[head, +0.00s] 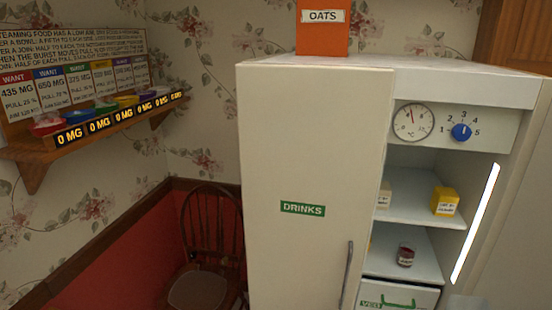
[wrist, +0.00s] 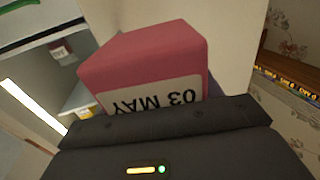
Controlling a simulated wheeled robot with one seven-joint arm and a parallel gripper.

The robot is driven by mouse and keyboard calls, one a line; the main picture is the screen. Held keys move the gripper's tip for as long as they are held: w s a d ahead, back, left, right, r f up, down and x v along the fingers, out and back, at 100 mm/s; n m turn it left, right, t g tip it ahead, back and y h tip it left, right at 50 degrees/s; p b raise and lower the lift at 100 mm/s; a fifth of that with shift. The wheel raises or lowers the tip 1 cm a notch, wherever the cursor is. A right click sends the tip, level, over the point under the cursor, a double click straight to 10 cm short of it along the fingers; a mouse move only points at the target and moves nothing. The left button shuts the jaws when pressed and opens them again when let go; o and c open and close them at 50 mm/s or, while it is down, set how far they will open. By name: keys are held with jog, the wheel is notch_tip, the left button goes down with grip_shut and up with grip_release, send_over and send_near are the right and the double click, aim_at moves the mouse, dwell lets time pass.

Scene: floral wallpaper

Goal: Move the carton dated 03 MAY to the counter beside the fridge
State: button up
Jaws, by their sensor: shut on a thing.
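A pink-red carton (wrist: 145,58) fills the middle of the wrist view. Its white label reads 03 MAY, upside down in that view. My gripper (wrist: 165,128) is shut on this carton; its dark body covers the carton's near end. Neither the carton nor my gripper shows in the head view. The white fridge (head: 470,85) stands at the right of the head view, its DRINKS door (head: 310,150) swung open toward the left. I cannot make out the counter clearly in either view.
An orange OATS box (head: 322,30) stands on top. A chair (head: 212,240) and a wall shelf with bowls (head: 90,130) are at left.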

jog(key=s+f, duration=0.3)
jog(key=shift+s+f, duration=0.15)
jog(key=shift+f, duration=0.25)
jog(key=shift+a, duration=0.1)
